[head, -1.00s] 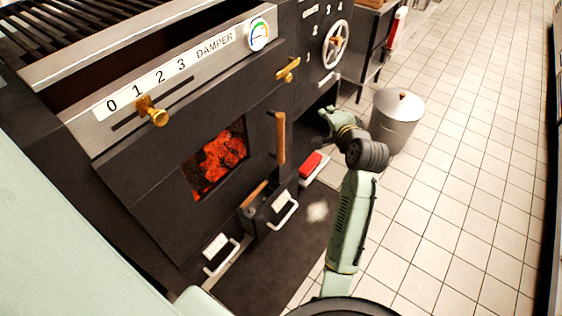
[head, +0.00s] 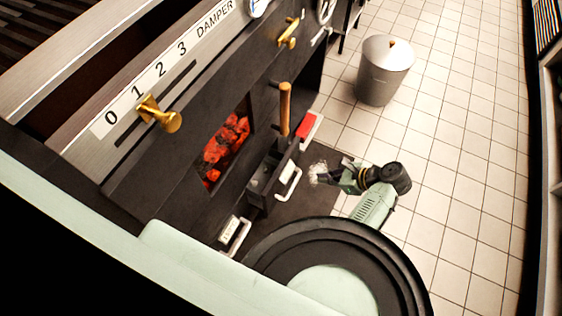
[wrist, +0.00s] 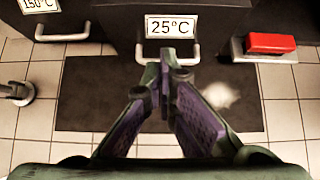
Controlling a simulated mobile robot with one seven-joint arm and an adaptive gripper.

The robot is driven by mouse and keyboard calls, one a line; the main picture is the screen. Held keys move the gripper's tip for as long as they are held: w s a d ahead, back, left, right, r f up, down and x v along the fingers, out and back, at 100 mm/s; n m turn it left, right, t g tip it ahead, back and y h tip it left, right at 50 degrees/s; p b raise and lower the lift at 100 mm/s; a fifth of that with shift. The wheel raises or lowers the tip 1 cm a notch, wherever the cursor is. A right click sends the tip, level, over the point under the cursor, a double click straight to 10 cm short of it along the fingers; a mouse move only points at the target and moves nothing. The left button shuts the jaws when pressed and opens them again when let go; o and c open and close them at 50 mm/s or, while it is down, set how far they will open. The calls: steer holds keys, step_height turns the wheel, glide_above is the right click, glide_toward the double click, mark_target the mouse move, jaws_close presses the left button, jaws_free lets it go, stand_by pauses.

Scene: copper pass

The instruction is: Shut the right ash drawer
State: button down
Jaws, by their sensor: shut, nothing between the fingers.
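The right ash drawer (head: 258,190) stands pulled out from the dark oven front in the head view, its open top showing grey contents. Its white handle (head: 291,182) faces my gripper. In the wrist view the drawer front (wrist: 205,20) carries a 25°C label, with the handle (wrist: 190,55) below it. My gripper (head: 343,181) is shut and empty in front of the drawer, apart from the handle in the head view. In the wrist view its fingertips (wrist: 168,62) overlap the handle; contact cannot be told there. The left drawer (wrist: 50,15) is labelled 150°C.
A dark mat (wrist: 85,95) lies on the tiles, with a pale ash-like patch (wrist: 222,95) on it. A red block (wrist: 269,43) rests on a white-edged tray right of the drawer. A lidded metal bin (head: 385,75) stands farther off. Tiled floor lies free to the right.

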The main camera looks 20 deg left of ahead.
steer(key=x, duration=0.4)
steer(key=a+r+x, duration=0.1)
steer(key=x, duration=0.7)
steer(key=shift+a+r, duration=0.25)
steer(key=shift+a, duration=0.65)
steer(key=a+p, duration=0.2)
steer(key=a, duration=0.6)
steer(key=shift+w+p, duration=0.15)
steer(key=shift+p, duration=0.25)
